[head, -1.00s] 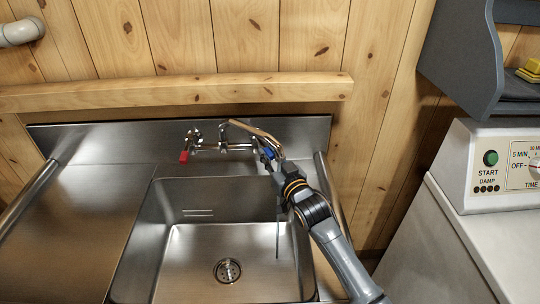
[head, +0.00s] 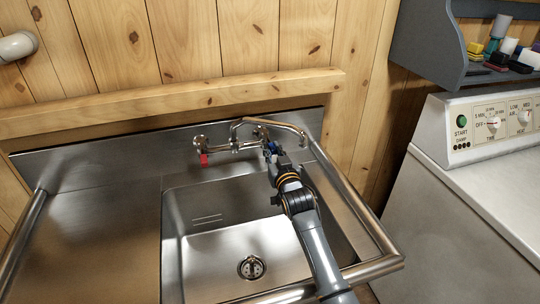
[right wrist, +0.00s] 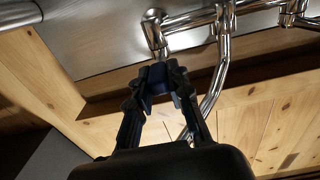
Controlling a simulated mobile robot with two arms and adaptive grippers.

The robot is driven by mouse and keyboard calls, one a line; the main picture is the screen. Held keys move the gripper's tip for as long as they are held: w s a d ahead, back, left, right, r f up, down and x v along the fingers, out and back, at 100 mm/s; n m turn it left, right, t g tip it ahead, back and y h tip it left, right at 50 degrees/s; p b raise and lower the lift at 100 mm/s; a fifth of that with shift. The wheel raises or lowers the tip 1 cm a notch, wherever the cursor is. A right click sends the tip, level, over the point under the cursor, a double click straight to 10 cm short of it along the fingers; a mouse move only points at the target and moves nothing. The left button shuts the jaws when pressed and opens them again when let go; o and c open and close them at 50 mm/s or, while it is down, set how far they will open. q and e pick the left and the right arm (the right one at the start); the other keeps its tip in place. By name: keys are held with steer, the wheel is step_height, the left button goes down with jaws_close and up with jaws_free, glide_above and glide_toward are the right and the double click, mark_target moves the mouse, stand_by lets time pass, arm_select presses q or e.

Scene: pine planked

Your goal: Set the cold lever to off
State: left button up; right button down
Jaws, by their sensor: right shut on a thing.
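The chrome faucet (head: 236,144) is on the back wall of the steel sink, with its curved spout (head: 275,124) reaching to the right. The red lever (head: 204,160) hangs down at the faucet's left end. The blue cold lever (head: 268,149) is at the right end, mostly hidden by my right gripper (head: 271,154). In the right wrist view my right gripper (right wrist: 158,92) is shut on the dark blue cold lever (right wrist: 158,74), below the chrome pipes (right wrist: 180,28). My left gripper is not in view.
The sink basin (head: 215,245) is empty, with a drain (head: 251,267). A steel drainboard (head: 95,240) is clear on the left. A white machine (head: 475,190) with dials stands right, below a grey shelf (head: 430,45) holding small items. A wooden ledge (head: 170,105) runs above the sink.

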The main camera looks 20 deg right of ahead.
steer(key=shift+r, duration=0.1)
steer(key=c, duration=1.2)
jaws_free()
steer(key=shift+a, duration=0.15)
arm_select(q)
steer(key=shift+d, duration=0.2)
arm_select(e)
steer(key=s, duration=0.8)
steer(key=s+a, duration=0.1)
steer(key=s, duration=0.3)
steer(key=shift+w, duration=0.1)
